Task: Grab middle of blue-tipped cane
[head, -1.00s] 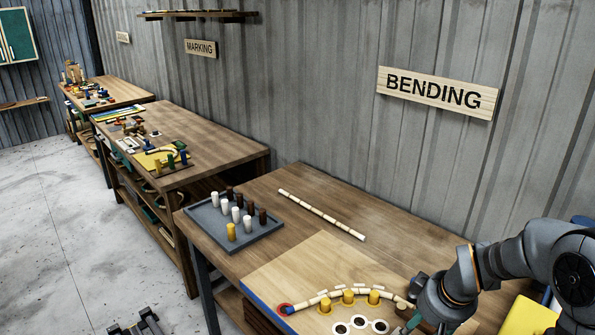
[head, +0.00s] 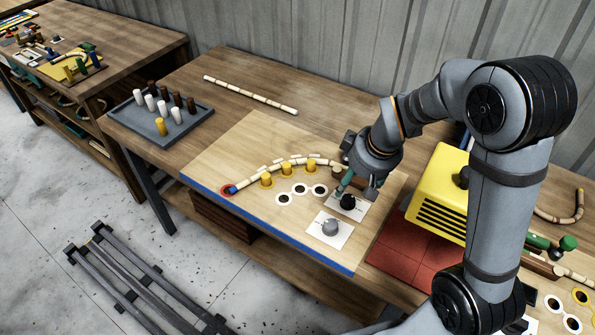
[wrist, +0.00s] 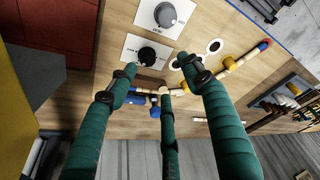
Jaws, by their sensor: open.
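The blue-tipped cane (head: 290,163) lies curved along yellow pegs (head: 287,169) on the pale board (head: 225,160) in the head view. Its blue tip (head: 231,189) is at the left, by a red ring. My gripper (head: 352,188) is open over the board near the cane's right end, above the black knob (head: 347,202). In the wrist view the open green fingers (wrist: 160,76) reach over the board. The cane (wrist: 240,58) runs from its blue end (wrist: 262,46) at upper right down towards the fingers, which hide part of it.
A grey knob (head: 330,227) sits in front of the black one. A straight cane (head: 250,94) lies behind the board. A grey tray (head: 150,122) of pegs stands at the left. A yellow machine (head: 440,190) and red mat (head: 405,250) are at the right.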

